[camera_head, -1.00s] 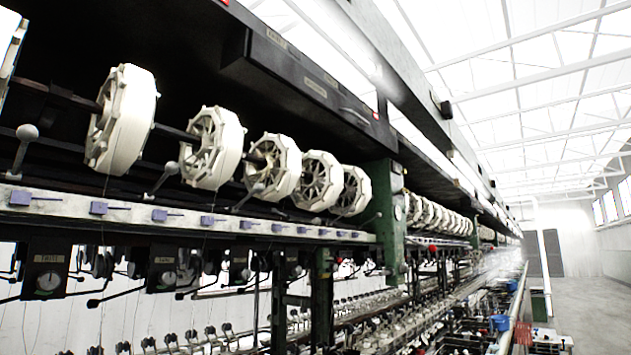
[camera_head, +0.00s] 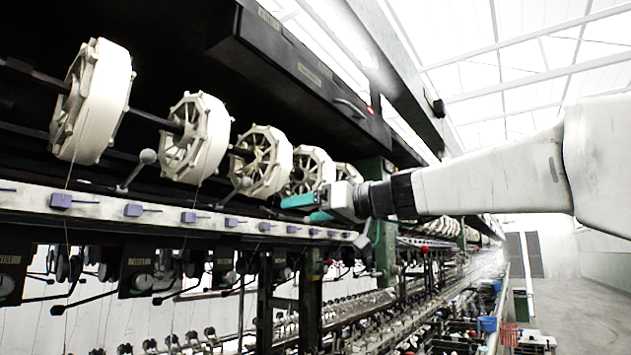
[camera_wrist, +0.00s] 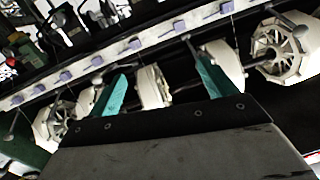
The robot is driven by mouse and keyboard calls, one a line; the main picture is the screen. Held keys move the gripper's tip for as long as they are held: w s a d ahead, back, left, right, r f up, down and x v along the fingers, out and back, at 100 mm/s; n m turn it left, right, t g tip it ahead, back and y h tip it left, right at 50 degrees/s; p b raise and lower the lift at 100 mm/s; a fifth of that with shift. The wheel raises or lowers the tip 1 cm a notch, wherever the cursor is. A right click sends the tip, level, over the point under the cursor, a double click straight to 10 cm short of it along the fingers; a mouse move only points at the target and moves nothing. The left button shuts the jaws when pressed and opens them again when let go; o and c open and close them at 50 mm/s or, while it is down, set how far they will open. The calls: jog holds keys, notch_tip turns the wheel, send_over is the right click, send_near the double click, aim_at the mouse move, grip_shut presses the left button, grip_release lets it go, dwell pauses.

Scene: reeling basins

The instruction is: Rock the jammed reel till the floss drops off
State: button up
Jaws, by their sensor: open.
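Several white spoked reels wound with pale floss sit in a row on a dark shaft: a near one (camera_head: 108,105), a second (camera_head: 208,140), a third (camera_head: 272,165) and a fourth (camera_head: 312,168), with another partly behind my gripper. I cannot tell which reel is jammed. My gripper (camera_head: 306,209) has teal fingers spread apart, pointing left at the row near the fourth reel. In the wrist view, my open gripper (camera_wrist: 161,68) has one reel (camera_wrist: 152,87) showing between its fingers. Contact cannot be told. Another reel (camera_wrist: 225,60) is partly hidden by the right finger.
A pale rail (camera_head: 165,214) with purple blocks runs below the reels. Ball-ended levers (camera_head: 148,157) stand between the reels and the rail. A dark beam (camera_head: 285,62) overhangs the row. A green post (camera_head: 386,250) stands beyond my gripper. The aisle at right is open.

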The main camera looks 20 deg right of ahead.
aim_at(288, 164)
jog(key=w+d+r+t, duration=0.3)
jog(key=w+d+r, duration=0.1)
jog(key=r, duration=0.6)
jog(key=shift+n+y, duration=0.4)
jog(key=shift+r+x, duration=0.15)
jog(key=shift+x, duration=2.75)
jog(key=shift+r+x, duration=0.15)
jog(key=shift+x, duration=2.7)
jog(key=shift+d, duration=0.15)
jog(key=c, duration=1.1)
